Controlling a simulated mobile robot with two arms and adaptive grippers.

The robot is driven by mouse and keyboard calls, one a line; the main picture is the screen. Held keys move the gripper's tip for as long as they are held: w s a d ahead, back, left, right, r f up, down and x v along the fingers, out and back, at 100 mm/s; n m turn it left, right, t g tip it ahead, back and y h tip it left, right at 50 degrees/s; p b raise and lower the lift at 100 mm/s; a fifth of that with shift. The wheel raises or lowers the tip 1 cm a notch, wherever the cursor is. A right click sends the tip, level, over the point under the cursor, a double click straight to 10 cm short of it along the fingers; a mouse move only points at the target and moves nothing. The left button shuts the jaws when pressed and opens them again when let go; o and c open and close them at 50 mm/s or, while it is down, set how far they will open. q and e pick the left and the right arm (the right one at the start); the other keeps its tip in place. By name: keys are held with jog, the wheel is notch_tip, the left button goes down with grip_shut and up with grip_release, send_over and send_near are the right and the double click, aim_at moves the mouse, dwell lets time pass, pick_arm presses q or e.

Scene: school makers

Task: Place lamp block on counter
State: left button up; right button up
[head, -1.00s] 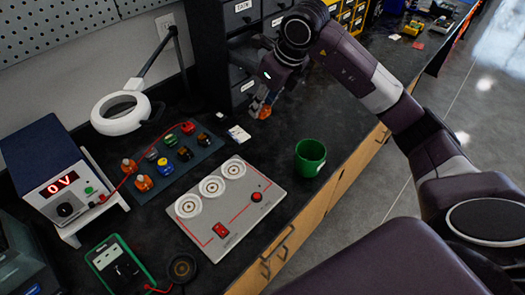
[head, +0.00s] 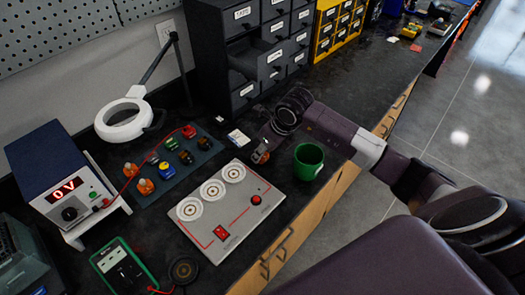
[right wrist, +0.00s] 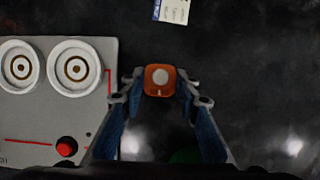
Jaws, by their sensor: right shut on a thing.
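The lamp block (right wrist: 160,80) is orange with a pale round top. It sits between the two fingertips of my right gripper (right wrist: 158,88) in the right wrist view, and the fingers are shut on it. In the head view my right gripper (head: 262,151) is low over the dark counter (head: 345,105), between the grey circuit board and the green cup. The block is mostly hidden there, and I cannot tell whether it touches the counter. My left gripper is not in view.
The grey circuit board (head: 232,208) with round sockets lies left of my gripper. A green cup (head: 309,161) stands to the right, near the counter's edge. A white card (head: 238,138) lies behind. A dark tray (head: 197,160) holds several coloured blocks. Drawer cabinets stand behind.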

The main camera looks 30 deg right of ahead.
jog(key=shift+f, duration=0.2)
jog(key=o, duration=1.1)
jog(key=shift+c, duration=0.2)
jog(key=shift+r, duration=0.1)
jog(key=shift+r, duration=0.45)
jog(key=b+v, duration=0.1)
jog(key=v, duration=1)
jog(key=shift+s+b, duration=0.25)
jog(key=shift+b, duration=0.05)
jog(key=shift+d, duration=0.1)
